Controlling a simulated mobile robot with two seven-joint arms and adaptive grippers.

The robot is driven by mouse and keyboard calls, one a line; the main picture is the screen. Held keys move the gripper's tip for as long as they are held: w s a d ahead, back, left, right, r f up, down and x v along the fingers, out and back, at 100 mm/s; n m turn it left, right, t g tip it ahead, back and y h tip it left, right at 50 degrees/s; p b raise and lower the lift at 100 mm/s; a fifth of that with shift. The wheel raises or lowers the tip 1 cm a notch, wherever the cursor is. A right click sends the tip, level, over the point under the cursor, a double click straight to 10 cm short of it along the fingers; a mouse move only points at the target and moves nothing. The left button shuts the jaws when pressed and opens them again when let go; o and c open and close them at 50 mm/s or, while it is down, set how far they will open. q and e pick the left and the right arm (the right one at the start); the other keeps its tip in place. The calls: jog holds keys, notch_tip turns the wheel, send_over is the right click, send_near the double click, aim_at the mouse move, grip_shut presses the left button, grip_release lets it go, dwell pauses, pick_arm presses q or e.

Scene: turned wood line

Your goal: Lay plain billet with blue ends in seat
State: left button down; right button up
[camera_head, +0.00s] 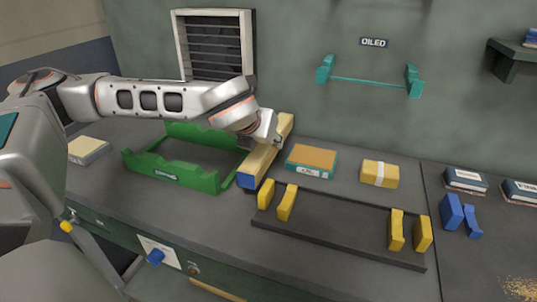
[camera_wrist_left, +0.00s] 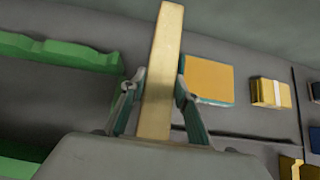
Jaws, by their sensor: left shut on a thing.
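The plain wood billet (camera_head: 262,158) with a blue near end is held by my left gripper (camera_head: 268,143) in the head view. The billet lies lengthways away from me, between the green frame and the dark rack. In the left wrist view the gripper's fingers (camera_wrist_left: 157,97) close on both sides of the billet (camera_wrist_left: 163,60). Whether the billet touches the bench I cannot tell. A dark rack (camera_head: 340,226) with yellow upright notched blocks (camera_head: 287,202) at its left and more yellow blocks (camera_head: 396,230) at its right stands in front. My right gripper is out of view.
The green notched frame (camera_head: 185,178) stands left of the billet. A teal-edged box (camera_head: 312,161) and a yellow banded bundle (camera_head: 380,174) lie behind the rack. Blue blocks (camera_head: 453,212) stand to its right. A teal wall rack (camera_head: 370,82) hangs under the OILED sign (camera_head: 374,42).

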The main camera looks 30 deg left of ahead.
pick_arm(q)
notch_tip(320, 180, down, 4)
jog(key=shift+f+b, duration=0.1)
jog(key=shift+b, duration=0.2)
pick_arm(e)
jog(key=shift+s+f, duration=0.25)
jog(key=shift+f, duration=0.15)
pick_arm(q)
jog(key=shift+f+b, duration=0.25)
jog(key=shift+b, duration=0.15)
jog(key=c, duration=1.8)
grip_release()
jog(key=shift+r, duration=0.2)
